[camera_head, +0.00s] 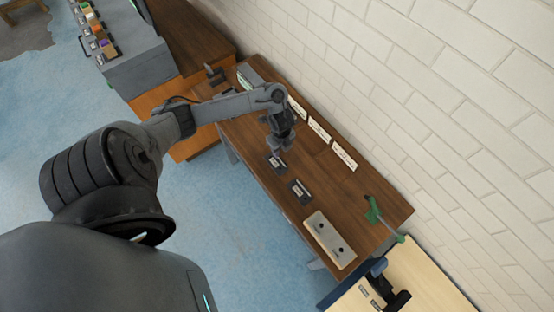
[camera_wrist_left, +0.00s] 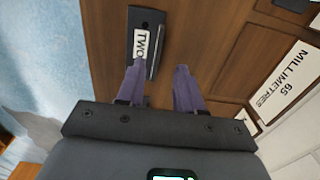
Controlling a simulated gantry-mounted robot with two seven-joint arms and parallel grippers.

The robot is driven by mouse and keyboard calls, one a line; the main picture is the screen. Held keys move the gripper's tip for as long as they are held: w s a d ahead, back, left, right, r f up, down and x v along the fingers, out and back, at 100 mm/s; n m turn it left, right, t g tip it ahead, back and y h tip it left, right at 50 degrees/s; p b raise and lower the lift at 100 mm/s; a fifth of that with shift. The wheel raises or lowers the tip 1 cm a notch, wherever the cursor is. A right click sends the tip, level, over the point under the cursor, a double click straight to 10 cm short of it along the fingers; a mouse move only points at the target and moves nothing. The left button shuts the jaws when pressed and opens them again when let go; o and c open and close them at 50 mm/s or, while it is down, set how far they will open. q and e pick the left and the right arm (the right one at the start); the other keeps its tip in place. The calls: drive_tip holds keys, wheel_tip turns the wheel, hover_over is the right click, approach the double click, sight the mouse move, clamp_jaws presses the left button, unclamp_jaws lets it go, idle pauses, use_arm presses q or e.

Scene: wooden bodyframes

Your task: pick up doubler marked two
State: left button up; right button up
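The doubler marked two (camera_wrist_left: 146,22) is a dark piece with a white label reading TWO, lying flat on the brown wooden bench. In the head view, a dark labelled piece (camera_head: 276,164) lies just below my left gripper (camera_head: 280,148); its lettering is too small to read there. In the left wrist view my left gripper (camera_wrist_left: 158,72) is open, with two purple-grey fingers apart and bare wood between them. The left finger overlaps the near end of the doubler in the picture; I cannot tell whether they touch. My right gripper is not in view.
Another dark labelled piece (camera_head: 300,191) lies nearby. A pale plate with two dark spots (camera_head: 329,239) and a green-handled tool (camera_head: 374,211) are further along. White label cards, including one reading 65 MILLIMETRES (camera_wrist_left: 288,82), line the brick-wall side.

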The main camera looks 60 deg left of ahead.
sight(276, 162)
use_arm(q)
drive_tip(key=f, duration=0.2)
drive_tip(key=f+b, duration=0.1)
drive_tip(key=f, duration=0.1)
drive_tip(key=shift+s+f, duration=0.2)
drive_tip(key=shift+f, duration=0.2)
clamp_jaws()
